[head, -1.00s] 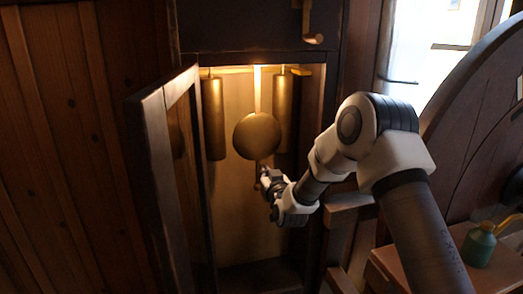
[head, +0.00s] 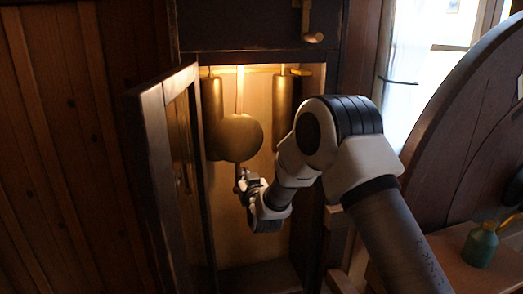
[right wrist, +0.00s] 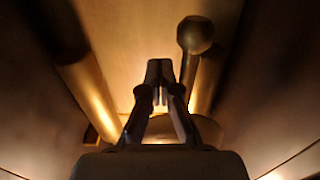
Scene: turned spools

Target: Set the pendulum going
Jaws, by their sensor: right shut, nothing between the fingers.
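The pendulum's round brass bob (head: 240,138) hangs on a pale rod (head: 240,90) inside the lit clock case (head: 262,58). The bob is left of the case's middle and overlaps the left brass weight (head: 213,100) in the head view. My right gripper (head: 240,180) is inside the case, just under the bob at its lower tip. Its fingers are shut and empty; they show closed together in the right wrist view (right wrist: 158,70). Whether they touch the pendulum is hard to tell. My left gripper is not in view.
The case door (head: 165,130) stands open on the left. A right brass weight (head: 283,100) hangs beside the pendulum. A hook-like latch (head: 312,36) is above the opening. A green bottle (head: 480,246) stands on a ledge at the lower right.

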